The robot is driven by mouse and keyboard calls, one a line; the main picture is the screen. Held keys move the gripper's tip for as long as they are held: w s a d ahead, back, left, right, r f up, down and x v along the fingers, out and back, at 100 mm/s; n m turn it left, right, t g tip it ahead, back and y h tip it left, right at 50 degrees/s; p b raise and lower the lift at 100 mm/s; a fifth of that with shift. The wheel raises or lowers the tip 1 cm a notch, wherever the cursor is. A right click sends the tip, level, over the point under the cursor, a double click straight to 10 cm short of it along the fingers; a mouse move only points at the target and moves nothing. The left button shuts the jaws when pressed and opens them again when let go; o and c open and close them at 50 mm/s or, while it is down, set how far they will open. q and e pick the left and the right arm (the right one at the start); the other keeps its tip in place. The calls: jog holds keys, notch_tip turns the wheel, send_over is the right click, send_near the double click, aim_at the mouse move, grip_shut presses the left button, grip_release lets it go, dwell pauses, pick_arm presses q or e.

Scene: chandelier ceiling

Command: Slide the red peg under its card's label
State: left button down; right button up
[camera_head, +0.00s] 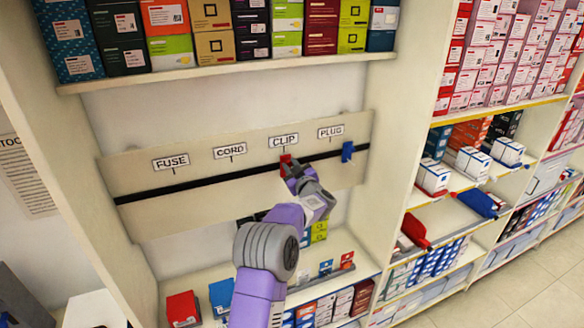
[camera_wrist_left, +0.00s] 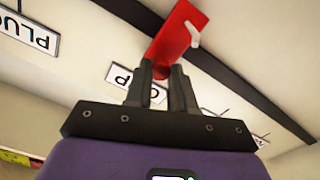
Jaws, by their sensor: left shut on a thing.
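A pale board (camera_head: 140,215) carries a black rail (camera_head: 235,172) and the labels FUSE (camera_head: 166,163), CORD (camera_head: 230,150), CLIP (camera_head: 283,141) and PLUG (camera_head: 330,132). The red peg (camera_head: 285,160) is at the rail just below CLIP. My left gripper (camera_head: 291,169) is shut on this red peg, which also shows in the left wrist view (camera_wrist_left: 178,38). A blue peg (camera_head: 347,151) sits on the rail below and right of PLUG. My right gripper is not in view.
Below the board, a lower shelf holds a small blue card (camera_head: 326,267), a small red card (camera_head: 347,260), and red (camera_head: 181,307) and blue (camera_head: 222,294) boxes; their print is too small to read. A shelf of boxes (camera_head: 250,61) is above. The rail left of the red peg is clear.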

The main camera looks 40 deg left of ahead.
pick_arm(q)
jog(key=c, duration=1)
grip_release()
jog(key=shift+o, duration=0.2)
jog(key=shift+d, duration=0.1)
jog(key=shift+s+d, duration=0.15)
jog(key=shift+d, duration=0.15)
jog(key=b+v, duration=0.2)
jog(key=v, duration=0.4)
jog(key=shift+s+d, duration=0.25)
jog(key=shift+d, duration=0.05)
